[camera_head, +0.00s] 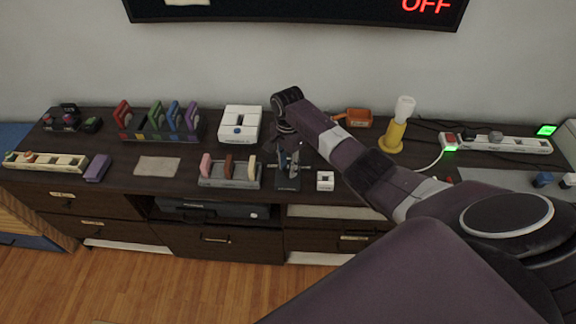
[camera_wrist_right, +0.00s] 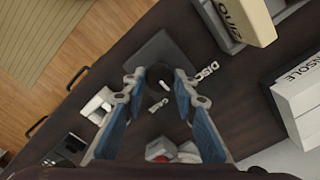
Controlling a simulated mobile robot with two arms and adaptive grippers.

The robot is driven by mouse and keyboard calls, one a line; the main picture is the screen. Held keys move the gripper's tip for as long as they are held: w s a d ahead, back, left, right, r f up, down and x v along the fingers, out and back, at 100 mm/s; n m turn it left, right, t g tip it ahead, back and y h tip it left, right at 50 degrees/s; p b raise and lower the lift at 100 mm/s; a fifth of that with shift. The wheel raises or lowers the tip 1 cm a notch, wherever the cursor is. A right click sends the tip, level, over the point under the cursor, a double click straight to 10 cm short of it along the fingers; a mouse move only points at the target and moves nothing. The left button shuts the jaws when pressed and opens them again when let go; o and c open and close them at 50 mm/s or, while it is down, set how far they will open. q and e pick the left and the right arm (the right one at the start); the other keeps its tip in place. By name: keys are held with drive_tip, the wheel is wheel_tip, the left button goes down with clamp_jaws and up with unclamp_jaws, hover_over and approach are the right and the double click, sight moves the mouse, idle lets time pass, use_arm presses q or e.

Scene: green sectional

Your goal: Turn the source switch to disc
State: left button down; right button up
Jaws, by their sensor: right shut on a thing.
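The source switch is a dark square plate with a round black knob. In the head view its base (camera_head: 288,184) is on the dark cabinet top, partly hidden under my right gripper. In the right wrist view its plate (camera_wrist_right: 150,52) lies between the fingertips, with white lettering reading DISC (camera_wrist_right: 206,72) beside the knob (camera_wrist_right: 158,74). A short white mark shows on the knob. My right gripper (camera_head: 288,164) reaches down over the switch. In the right wrist view its fingers (camera_wrist_right: 160,82) are shut on the knob, one on each side. My left gripper is not in view.
A grey rack (camera_head: 230,184) with coloured pieces stands close left of the switch, and a small white block (camera_head: 325,181) close right. A white box (camera_head: 240,122) stands behind. A yellow lamp (camera_head: 393,137) and a white power strip (camera_head: 500,144) are farther right.

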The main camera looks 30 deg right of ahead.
sight(288, 169)
drive_tip(key=shift+r+n+p, duration=0.1)
drive_tip(key=shift+n+p, duration=0.45)
drive_tip(key=shift+n, duration=0.25)
drive_tip(key=shift+n+p, duration=0.5)
drive_tip(key=shift+n, duration=0.7)
drive_tip(key=shift+n+p, duration=0.55)
drive_tip(key=shift+n, duration=1.65)
drive_tip(key=o, duration=1.2)
drive_tip(key=shift+c, duration=0.2)
wheel_tip(288, 169, up, 12)
